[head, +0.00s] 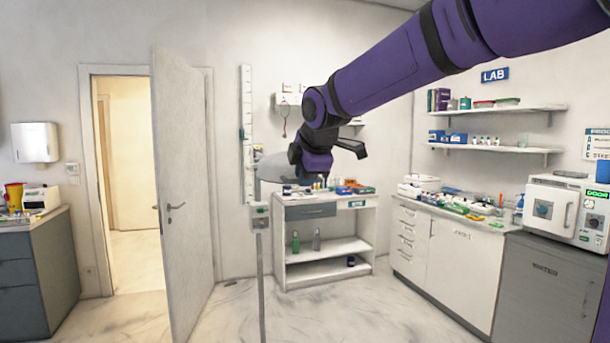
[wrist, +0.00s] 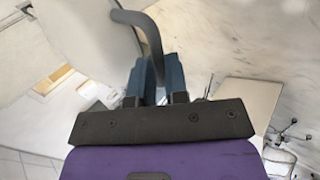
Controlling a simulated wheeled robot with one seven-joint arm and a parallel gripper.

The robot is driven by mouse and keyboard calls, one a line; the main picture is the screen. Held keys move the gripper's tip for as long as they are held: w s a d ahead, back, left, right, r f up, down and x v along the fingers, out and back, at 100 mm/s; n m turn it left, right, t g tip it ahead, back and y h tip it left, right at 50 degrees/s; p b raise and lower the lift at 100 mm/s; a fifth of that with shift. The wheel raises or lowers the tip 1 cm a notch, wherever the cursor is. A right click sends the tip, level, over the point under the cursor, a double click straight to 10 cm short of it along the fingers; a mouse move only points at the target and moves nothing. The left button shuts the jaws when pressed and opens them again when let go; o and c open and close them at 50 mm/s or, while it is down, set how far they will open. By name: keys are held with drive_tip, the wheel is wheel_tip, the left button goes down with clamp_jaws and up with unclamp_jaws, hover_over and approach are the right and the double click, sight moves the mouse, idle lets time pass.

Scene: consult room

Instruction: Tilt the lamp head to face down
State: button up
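The lamp head (head: 270,168) is a grey, rounded shape in the head view, partly hidden behind my gripper (head: 311,182). Its stand pole (head: 262,280) rises from the floor below, with a small control box (head: 259,217) on it. In the wrist view a curved grey handle (wrist: 146,30) comes down between the two blue-grey fingers of my gripper (wrist: 160,75). The fingers sit close on both sides of the handle and appear shut on it. A large pale surface (wrist: 60,35) beside the handle appears to be the lamp head. The lamp's facing direction is hard to tell.
A white shelf cart (head: 330,250) with bottles and boxes stands behind the lamp. An open door (head: 180,190) is to the left. White counters (head: 435,240) and a steriliser (head: 550,212) are at the right. The floor around the pole is clear.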

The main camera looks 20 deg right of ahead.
drive_tip(key=o, duration=0.4)
drive_tip(key=shift+s, duration=0.15)
drive_tip(key=shift+r, duration=0.1)
drive_tip(key=v, duration=1)
drive_tip(key=shift+s+r, duration=0.2)
drive_tip(key=shift+s, duration=0.1)
drive_tip(key=s+d+f+m+g, duration=0.1)
drive_tip(key=s+d+f+m, duration=0.2)
drive_tip(key=s+f+m, duration=0.6)
drive_tip(key=s+d+f+m+g, duration=0.1)
drive_tip(key=s+d+f+m, duration=0.3)
drive_tip(key=s+f+m, duration=0.5)
drive_tip(key=s+f, duration=0.1)
drive_tip(key=s, duration=0.6)
drive_tip(key=shift+s+d+g, duration=0.15)
drive_tip(key=shift+s+g, duration=0.2)
drive_tip(key=shift+g, duration=0.05)
